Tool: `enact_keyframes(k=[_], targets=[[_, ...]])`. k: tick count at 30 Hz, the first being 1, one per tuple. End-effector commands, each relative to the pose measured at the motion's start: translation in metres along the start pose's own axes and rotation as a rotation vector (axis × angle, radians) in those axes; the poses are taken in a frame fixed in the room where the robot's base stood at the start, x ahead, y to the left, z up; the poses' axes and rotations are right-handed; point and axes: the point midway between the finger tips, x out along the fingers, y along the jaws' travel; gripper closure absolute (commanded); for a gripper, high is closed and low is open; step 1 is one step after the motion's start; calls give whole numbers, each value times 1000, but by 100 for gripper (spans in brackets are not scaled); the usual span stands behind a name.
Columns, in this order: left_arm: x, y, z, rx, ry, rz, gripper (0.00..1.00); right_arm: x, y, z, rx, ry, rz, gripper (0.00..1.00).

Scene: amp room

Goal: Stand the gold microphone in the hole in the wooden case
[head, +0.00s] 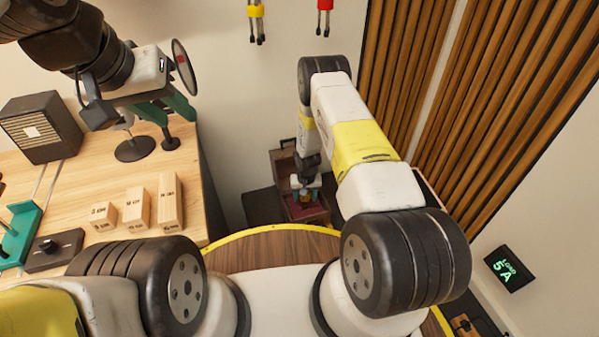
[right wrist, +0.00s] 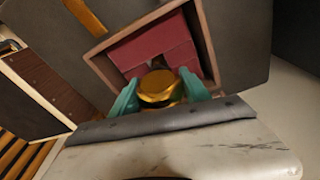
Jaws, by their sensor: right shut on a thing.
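The wooden case (head: 287,168) stands open on the far side of the round wooden platform, low by the wall. Its red lining shows inside its wooden rim (right wrist: 98,58) in the right wrist view. My right gripper (head: 304,192) reaches down over the case. Its green fingers (right wrist: 165,92) are shut on the gold microphone (right wrist: 158,84), whose rounded gold end faces the wrist camera. The microphone's far end and the hole are hidden, so I cannot tell whether they meet. My left gripper (head: 182,118) is open and empty above the wooden table.
The table (head: 60,185) at left holds a dark speaker box (head: 42,127), several wooden blocks (head: 135,208) and round dark stands (head: 134,148). Slatted wood panels (head: 500,100) line the right. A display reading 5 A (head: 510,268) is at lower right. Cable plugs (head: 256,22) hang on the wall.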

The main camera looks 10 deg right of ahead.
Motion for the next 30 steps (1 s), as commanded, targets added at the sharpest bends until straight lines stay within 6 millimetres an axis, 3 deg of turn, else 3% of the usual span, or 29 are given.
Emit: enact_keyframes(k=[1, 2, 6, 17, 30], targets=[[0, 0, 0, 0, 0, 0, 64, 0, 0, 0, 0, 1, 0, 100], [0, 0, 0, 0, 0, 0, 64, 0, 0, 0, 0, 1, 0, 44], [0, 0, 0, 0, 0, 0, 64, 0, 0, 0, 0, 1, 0, 20], [0, 0, 0, 0, 0, 0, 64, -6, 0, 0, 0, 0, 0, 20], [0, 0, 0, 0, 0, 0, 64, -71, 0, -1, 0, 1, 0, 20]])
